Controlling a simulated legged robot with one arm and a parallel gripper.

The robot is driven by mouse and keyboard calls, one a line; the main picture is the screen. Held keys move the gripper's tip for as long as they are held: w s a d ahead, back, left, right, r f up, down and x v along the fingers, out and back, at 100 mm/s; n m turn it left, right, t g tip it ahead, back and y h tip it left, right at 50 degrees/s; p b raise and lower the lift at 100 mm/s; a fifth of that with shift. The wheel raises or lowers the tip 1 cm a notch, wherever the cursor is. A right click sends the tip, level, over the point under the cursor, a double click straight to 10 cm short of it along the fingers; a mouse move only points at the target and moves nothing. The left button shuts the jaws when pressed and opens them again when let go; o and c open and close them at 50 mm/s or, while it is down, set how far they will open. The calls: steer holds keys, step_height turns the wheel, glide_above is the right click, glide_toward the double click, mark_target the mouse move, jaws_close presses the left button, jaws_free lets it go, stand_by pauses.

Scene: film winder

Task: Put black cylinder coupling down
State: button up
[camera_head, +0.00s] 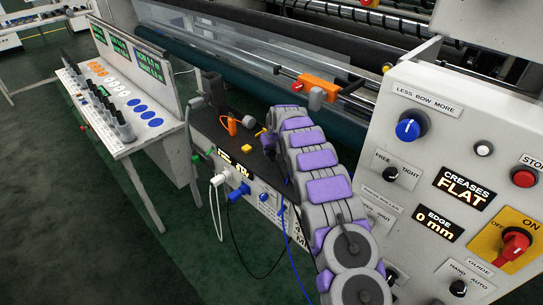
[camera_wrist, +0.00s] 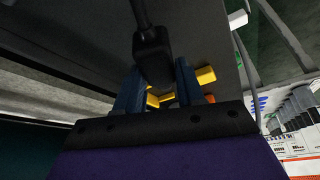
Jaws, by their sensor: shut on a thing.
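In the wrist view, my gripper (camera_wrist: 157,82) has two dark blue fingers, closed on either side of a black piece. This black piece (camera_wrist: 154,58), which I take to be the black cylinder coupling, looks block-like, with a thin dark rod or cable running up from it. Whether it touches any surface below cannot be told. In the head view, my purple and grey arm reaches to the dark shelf (camera_head: 232,148) of the machine. My fingers and the held piece cannot be made out clearly there.
On the shelf are an orange piece (camera_head: 230,125) and a yellow block (camera_head: 247,125). White (camera_head: 218,180) and blue (camera_head: 237,192) plugs with hanging cables sit on its front. A control panel (camera_head: 455,160) stands close right of my arm, and a console (camera_head: 120,110) left.

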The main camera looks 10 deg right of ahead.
mark_target(272, 154)
steer(key=shift+w+f, duration=0.15)
steer(key=shift+w, duration=0.2)
steer(key=shift+w+d, duration=0.2)
steer(key=shift+d, duration=0.2)
step_height(272, 154, down, 4)
steer(key=shift+a+r+b, duration=0.1)
steer(key=shift+r+b, duration=0.1)
steer(key=shift+b, duration=0.6)
steer(key=shift+a+r, duration=0.1)
steer(key=shift+a, duration=0.1)
steer(key=o, duration=1.2)
steer(key=shift+d, duration=0.2)
steer(key=shift+c, duration=0.2)
steer(key=p+v, duration=0.2)
steer(key=v, duration=0.8)
steer(key=shift+r, duration=0.4)
steer(key=shift+s+r+p, duration=0.3)
steer(key=shift+s+r, duration=0.1)
steer(key=shift+r, duration=0.1)
steer(key=shift+r, duration=0.1)
